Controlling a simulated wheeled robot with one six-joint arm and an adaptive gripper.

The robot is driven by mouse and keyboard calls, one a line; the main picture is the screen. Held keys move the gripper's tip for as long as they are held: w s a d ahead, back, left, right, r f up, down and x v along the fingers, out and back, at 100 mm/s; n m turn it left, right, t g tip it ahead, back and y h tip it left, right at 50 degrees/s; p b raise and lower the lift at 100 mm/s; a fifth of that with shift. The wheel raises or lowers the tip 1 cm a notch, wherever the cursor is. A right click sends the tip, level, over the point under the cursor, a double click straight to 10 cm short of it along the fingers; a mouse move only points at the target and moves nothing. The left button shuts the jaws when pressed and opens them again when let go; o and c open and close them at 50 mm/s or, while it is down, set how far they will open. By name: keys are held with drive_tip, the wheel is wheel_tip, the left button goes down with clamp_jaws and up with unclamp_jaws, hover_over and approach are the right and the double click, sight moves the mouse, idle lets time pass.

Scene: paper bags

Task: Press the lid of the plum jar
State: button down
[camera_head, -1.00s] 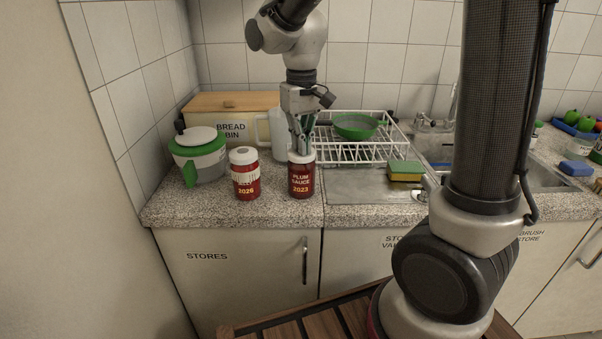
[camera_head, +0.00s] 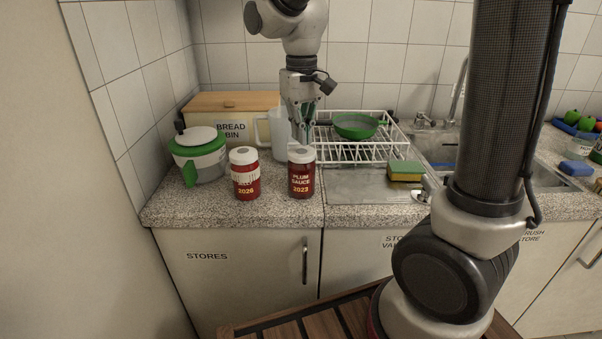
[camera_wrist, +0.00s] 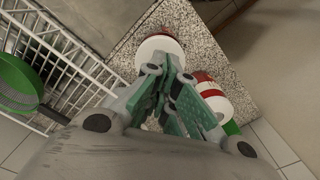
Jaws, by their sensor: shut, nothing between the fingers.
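The plum sauce jar (camera_head: 301,181) is dark red and stands upright on the counter near its front edge. In the wrist view my closed fingers (camera_wrist: 172,68) hide part of the white lid (camera_wrist: 152,50).
A similar red jar (camera_head: 246,182) marked 2026 stands close on the left. Behind are a green-and-white container (camera_head: 203,160), a bread bin (camera_head: 210,103), a clear jug (camera_head: 276,128) and a dish rack (camera_head: 345,150) with a green bowl (camera_head: 356,125). A sponge (camera_head: 405,171) lies right.

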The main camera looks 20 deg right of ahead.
drive_tip(key=shift+r, duration=2.9)
wheel_tip(320, 180, up, 12)
wheel_tip(320, 180, down, 6)
drive_tip(key=s+d+t, duration=0.1)
drive_tip(key=s+d, duration=0.1)
drive_tip(key=s+d+f+m+t, duration=0.1)
drive_tip(key=s+d+f, duration=0.2)
drive_tip(key=s+d, duration=0.3)
drive_tip(key=s+d+f+m+t, duration=0.1)
drive_tip(key=s+d+f+t, duration=0.1)
drive_tip(key=s+d+f, duration=0.2)
drive_tip(key=shift+s+d, duration=1.45)
drive_tip(key=shift+s, duration=2.05)
